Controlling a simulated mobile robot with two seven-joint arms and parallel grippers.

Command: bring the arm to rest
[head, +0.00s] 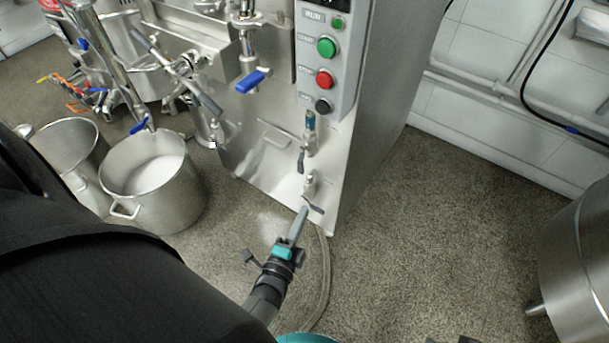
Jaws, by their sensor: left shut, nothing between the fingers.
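My left gripper (301,218) is in the middle of the head view, dark with a teal band. Its grey fingers are shut with nothing between them. They point up the picture at the lower front of the steel mill cabinet (270,158). The fingertips overlap a small drain fitting (310,183) in the picture; I cannot tell whether they touch it. My black left arm fills the lower left. Small dark tips at the bottom edge, right of centre, may belong to my right gripper; its jaws cannot be made out.
A control panel (325,60) with green, red and black buttons is above. A steel pot (185,200) with pale contents and another pot (70,135) stand left. A hose (325,265) lies near the gripper. A steel vessel (585,265) stands right; the floor (440,230) between is clear.

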